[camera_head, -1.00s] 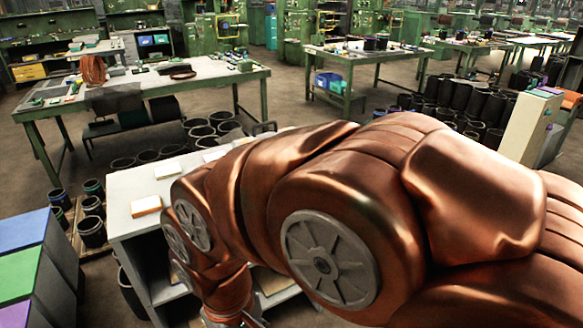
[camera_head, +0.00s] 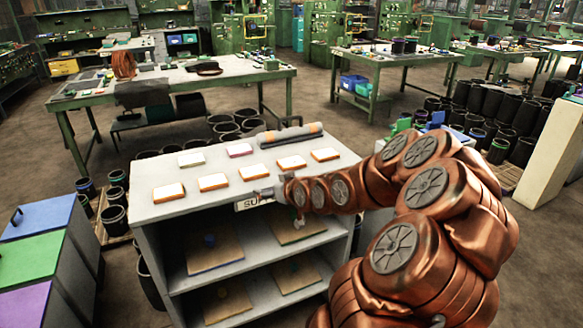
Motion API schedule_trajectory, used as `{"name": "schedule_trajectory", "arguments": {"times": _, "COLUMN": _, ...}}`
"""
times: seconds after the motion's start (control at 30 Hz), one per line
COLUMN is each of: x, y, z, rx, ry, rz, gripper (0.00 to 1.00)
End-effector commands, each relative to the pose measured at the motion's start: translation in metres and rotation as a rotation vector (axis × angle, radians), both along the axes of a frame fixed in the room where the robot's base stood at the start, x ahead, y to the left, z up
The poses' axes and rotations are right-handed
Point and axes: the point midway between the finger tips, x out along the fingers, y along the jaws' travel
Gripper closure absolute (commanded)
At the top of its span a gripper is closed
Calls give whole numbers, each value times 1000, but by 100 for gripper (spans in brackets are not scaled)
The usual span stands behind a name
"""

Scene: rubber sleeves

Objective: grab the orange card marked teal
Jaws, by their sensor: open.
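Several small pale cards with orange edges lie in a slanting row on top of a grey cabinet (camera_head: 165,212): the leftmost orange card (camera_head: 168,192), then others (camera_head: 212,182), (camera_head: 254,173), (camera_head: 291,162) and (camera_head: 325,154). Any teal marking on them is too small to make out, so I cannot tell which one carries it. Behind them lie a pale card with a greenish edge (camera_head: 191,159) and one with a pink edge (camera_head: 239,150). My gripper (camera_head: 268,192) is open and empty at the cabinet top's front edge, just in front of the row's middle.
A grey-and-orange roll (camera_head: 290,135) lies at the back of the cabinet top. A white plate lettered "SU" (camera_head: 248,204) is on its front edge, partly hidden by my gripper. Boards lie on the shelves below. Blue, green and purple bins (camera_head: 38,255) stand at the left.

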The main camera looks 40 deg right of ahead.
Motion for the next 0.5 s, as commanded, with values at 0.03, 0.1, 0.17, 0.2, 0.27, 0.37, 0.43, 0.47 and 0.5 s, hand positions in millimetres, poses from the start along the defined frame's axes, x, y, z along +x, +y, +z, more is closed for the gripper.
{"name": "schedule_trajectory", "arguments": {"times": 0.03, "x": -3, "y": -22, "z": -2, "rx": -5, "ry": -50, "rz": -32, "gripper": 0}}
{"name": "schedule_trajectory", "arguments": {"times": 0.1, "x": -6, "y": -46, "z": 3, "rx": -19, "ry": -123, "rz": -68, "gripper": 0}}
{"name": "schedule_trajectory", "arguments": {"times": 0.17, "x": -10, "y": -64, "z": 9, "rx": -34, "ry": -179, "rz": -95, "gripper": 0}}
{"name": "schedule_trajectory", "arguments": {"times": 0.2, "x": -12, "y": -74, "z": 11, "rx": -43, "ry": -207, "rz": -110, "gripper": 0}}
{"name": "schedule_trajectory", "arguments": {"times": 0.27, "x": -17, "y": -86, "z": 15, "rx": -53, "ry": -246, "rz": -131, "gripper": 0}}
{"name": "schedule_trajectory", "arguments": {"times": 0.37, "x": -22, "y": -99, "z": 18, "rx": -67, "ry": -284, "rz": -152, "gripper": 0}}
{"name": "schedule_trajectory", "arguments": {"times": 0.43, "x": -23, "y": -104, "z": 20, "rx": -73, "ry": -298, "rz": -159, "gripper": 0}}
{"name": "schedule_trajectory", "arguments": {"times": 0.47, "x": -22, "y": -105, "z": 21, "rx": -75, "ry": -302, "rz": -160, "gripper": 0}}
{"name": "schedule_trajectory", "arguments": {"times": 0.5, "x": -21, "y": -106, "z": 21, "rx": -76, "ry": -305, "rz": -161, "gripper": 0}}
